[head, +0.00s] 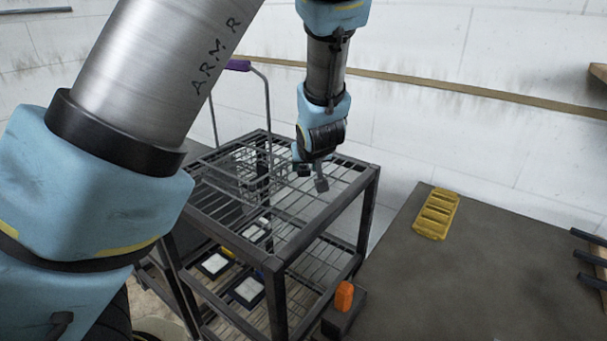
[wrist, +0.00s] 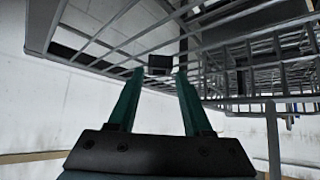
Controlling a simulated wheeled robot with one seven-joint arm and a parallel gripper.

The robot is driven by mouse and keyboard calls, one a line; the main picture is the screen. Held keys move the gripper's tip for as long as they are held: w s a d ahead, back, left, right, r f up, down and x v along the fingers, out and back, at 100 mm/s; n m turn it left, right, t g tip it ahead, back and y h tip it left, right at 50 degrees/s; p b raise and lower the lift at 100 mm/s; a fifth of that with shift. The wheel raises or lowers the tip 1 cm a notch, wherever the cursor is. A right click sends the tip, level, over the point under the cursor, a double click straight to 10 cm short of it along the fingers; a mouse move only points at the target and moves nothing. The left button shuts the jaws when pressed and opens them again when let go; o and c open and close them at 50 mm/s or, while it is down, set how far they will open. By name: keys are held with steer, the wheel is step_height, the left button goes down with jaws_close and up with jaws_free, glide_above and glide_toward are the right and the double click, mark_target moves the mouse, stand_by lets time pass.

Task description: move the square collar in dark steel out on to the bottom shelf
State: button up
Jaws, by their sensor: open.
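My gripper (head: 312,177) hangs over the top of a dark metal rack (head: 325,215), near its back right part. In the wrist view my gripper (wrist: 160,72) is open, its two green fingers apart. A small dark square block (wrist: 160,63) shows just beyond and between the fingertips; it may be the square collar, but its shape is too small to be sure. No finger visibly grips it. In the head view I cannot tell the collar apart from the gripper. The lower shelf (head: 318,268) of the rack has wire bars and is partly hidden by the rack's frame.
A wire basket (head: 238,172) stands on the rack's top, left of my gripper. Dark-framed trays with white pads (head: 247,290) lie lower in the rack. A grey table (head: 440,290) at right holds a yellow slotted block (head: 436,214). An orange piece (head: 344,296) sits by the rack.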

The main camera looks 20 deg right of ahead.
mark_target(303, 171)
steer(key=shift+x, duration=1.25)
steer(key=shift+c, duration=0.3)
jaws_close()
